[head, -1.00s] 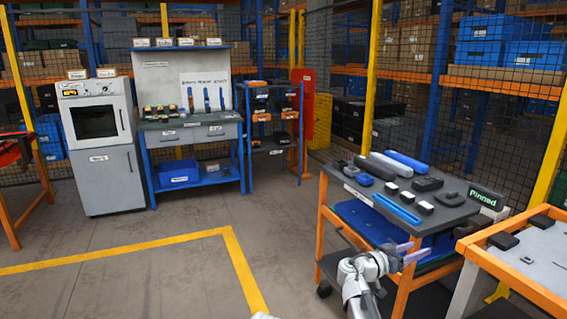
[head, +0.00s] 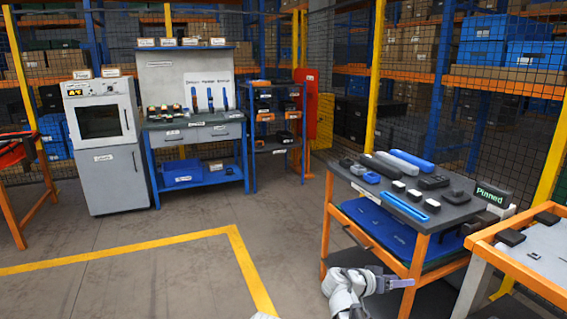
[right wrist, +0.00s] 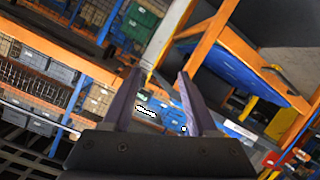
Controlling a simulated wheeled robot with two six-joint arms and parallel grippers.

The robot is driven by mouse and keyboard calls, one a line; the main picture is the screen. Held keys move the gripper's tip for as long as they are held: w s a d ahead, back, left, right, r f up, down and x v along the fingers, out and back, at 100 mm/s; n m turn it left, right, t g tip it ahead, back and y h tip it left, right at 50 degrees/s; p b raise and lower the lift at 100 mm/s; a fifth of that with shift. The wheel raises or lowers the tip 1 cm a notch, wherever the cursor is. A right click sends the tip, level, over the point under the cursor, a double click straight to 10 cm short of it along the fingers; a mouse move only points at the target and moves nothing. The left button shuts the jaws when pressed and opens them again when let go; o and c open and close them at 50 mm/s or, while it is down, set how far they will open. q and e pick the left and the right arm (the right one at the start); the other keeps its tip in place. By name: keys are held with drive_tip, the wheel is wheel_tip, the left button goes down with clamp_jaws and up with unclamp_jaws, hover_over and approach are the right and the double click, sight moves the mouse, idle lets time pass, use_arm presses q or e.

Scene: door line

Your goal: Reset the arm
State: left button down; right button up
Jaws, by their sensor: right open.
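My right gripper (head: 402,283) is low in front of the orange-framed cart (head: 325,228), below the height of its dark top. It is small in the head view. In the right wrist view my right gripper (right wrist: 160,85) has its two purple fingers apart, with nothing between them. It looks tilted toward the shelving. My left gripper does not show.
The cart holds blue, grey and black parts, with a "Pinned" sign (head: 493,194) at its right end. An orange-edged table (head: 520,278) stands at the right. A workbench (head: 195,133) and a white cabinet (head: 103,140) stand at the back. The middle floor is clear.

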drive_tip(key=s+a+f+n+g+y, duration=0.3)
drive_tip(key=s+a+f+n+y, duration=0.35)
drive_tip(key=s+a, duration=0.5)
drive_tip(key=s+a+f+n+g+y, duration=0.3)
drive_tip(key=s+a+f+n+y, duration=0.2)
drive_tip(key=s+a+f, duration=0.65)
drive_tip(key=w+a+r+p, duration=0.1)
drive_tip(key=r+p, duration=0.7)
drive_tip(key=r, duration=0.2)
drive_tip(key=w+a+r+p, duration=0.1)
drive_tip(key=a+r+p, duration=0.1)
drive_tip(key=r+p, duration=0.7)
wheel_tip(320, 180, up, 2)
drive_tip(key=shift+p, duration=0.3)
drive_tip(key=shift+n+y, duration=0.25)
